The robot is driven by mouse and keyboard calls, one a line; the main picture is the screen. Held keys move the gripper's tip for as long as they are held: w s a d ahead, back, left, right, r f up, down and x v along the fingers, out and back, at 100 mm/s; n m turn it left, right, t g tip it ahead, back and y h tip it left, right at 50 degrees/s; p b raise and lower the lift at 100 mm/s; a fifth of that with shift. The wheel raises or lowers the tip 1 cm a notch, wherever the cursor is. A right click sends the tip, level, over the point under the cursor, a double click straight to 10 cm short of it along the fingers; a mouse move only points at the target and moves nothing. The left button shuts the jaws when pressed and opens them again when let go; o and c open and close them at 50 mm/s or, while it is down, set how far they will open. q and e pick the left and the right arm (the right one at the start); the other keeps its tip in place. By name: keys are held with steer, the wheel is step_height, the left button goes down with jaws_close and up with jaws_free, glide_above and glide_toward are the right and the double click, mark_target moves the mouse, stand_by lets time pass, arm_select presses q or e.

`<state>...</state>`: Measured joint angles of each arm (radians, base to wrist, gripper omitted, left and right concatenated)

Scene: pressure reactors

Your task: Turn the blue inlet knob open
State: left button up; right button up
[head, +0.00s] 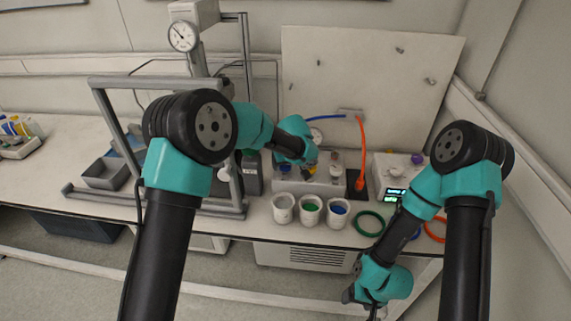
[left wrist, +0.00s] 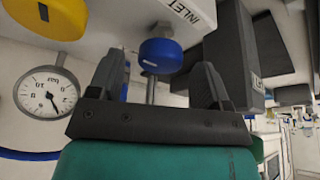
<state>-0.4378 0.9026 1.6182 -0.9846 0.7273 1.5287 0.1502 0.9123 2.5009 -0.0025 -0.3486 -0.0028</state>
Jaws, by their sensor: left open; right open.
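The blue inlet knob (left wrist: 160,55) is a round blue cap near the top middle of the left wrist view, beside a white label (left wrist: 188,12) reading INLET. My left gripper (left wrist: 160,66) is open, its two dark fingers on either side of the knob in the picture, with visible gaps. I cannot tell whether the fingertips reach around it. In the head view my left gripper (head: 309,166) is over the grey reactor block (head: 310,187), and its fingers are hard to make out. My right gripper (head: 365,299) is low at the front table edge, open and away from the block.
A yellow knob (left wrist: 45,22) and a pressure gauge (left wrist: 48,92) are left of the blue knob. In the head view three white cups (head: 283,208) stand before the block. A grey press frame (head: 238,180) stands to the left. An orange hose (head: 361,150) runs behind.

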arm_select(q)
steer(key=v, duration=1.6)
steer(key=shift+r, duration=0.15)
steer(key=shift+s, duration=0.15)
